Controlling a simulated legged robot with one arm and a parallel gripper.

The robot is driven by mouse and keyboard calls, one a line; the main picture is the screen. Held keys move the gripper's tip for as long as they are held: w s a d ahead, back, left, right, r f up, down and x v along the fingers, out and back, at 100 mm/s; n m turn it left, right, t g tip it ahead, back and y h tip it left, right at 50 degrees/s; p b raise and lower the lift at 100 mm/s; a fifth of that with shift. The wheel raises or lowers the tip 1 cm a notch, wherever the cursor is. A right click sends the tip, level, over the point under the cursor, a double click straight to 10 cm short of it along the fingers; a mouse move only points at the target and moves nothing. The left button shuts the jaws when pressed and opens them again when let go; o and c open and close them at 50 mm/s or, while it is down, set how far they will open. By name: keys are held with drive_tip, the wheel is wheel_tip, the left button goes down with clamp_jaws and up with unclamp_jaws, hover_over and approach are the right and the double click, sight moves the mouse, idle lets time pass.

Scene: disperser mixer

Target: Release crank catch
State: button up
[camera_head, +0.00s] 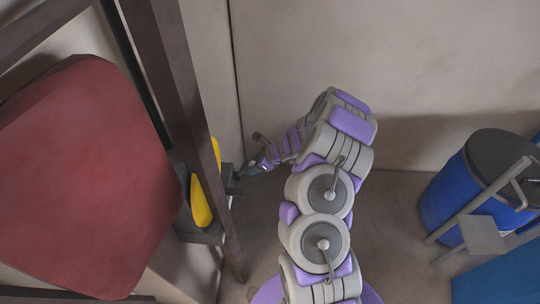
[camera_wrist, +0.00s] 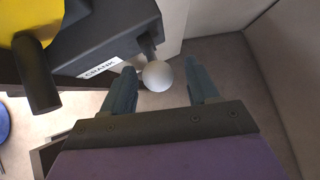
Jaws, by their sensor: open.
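In the wrist view, a dark box (camera_wrist: 105,35) carries a white label (camera_wrist: 100,69) reading "CRANK". A pale round knob (camera_wrist: 158,76) sits on a short dark stem at the box's corner. My gripper (camera_wrist: 161,72) is open, and the knob shows between its two fingers, closer to the left one. I cannot tell whether either finger touches it. A yellow part (camera_wrist: 25,22) with a dark cylindrical handle (camera_wrist: 36,82) is left of the box. In the head view, my gripper (camera_head: 248,171) is beside the dark frame, right of the yellow part (camera_head: 202,196); the knob is too small to make out.
A large red body (camera_head: 75,180) and dark frame posts (camera_head: 180,85) fill the left of the head view. A blue barrel (camera_head: 445,200) and a metal step stand (camera_head: 485,235) are at the right. Bare floor (camera_head: 395,235) lies between. Walls stand close behind.

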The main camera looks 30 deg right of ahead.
drive_tip(key=p+v, duration=0.1)
drive_tip(key=v, duration=1.5)
drive_tip(key=shift+d, duration=0.1)
drive_tip(key=shift+w, duration=0.1)
drive_tip(key=s+a+r+n+g+b, duration=0.2)
drive_tip(key=s+a+n, duration=0.1)
drive_tip(key=a+n, duration=0.3)
drive_tip(key=s+a+r+n+g+y+b, duration=0.1)
drive_tip(key=s+a+r+n+b, duration=0.2)
drive_tip(key=a, duration=0.5)
drive_tip(key=s+a+r+n+g+b, duration=0.1)
drive_tip(key=s+a+r+n+g, duration=0.1)
drive_tip(key=s+a+n, duration=0.4)
drive_tip(key=s+a+f+n+g+h+b, duration=0.1)
drive_tip(key=s+n+g+h+b, duration=0.2)
drive_tip(key=s+n, duration=0.9)
drive_tip(key=s+h+b, duration=0.3)
drive_tip(key=s+b, duration=0.1)
drive_tip(key=s, duration=0.5)
drive_tip(key=shift+f+n+b, duration=0.3)
drive_tip(key=shift+f+n, duration=0.1)
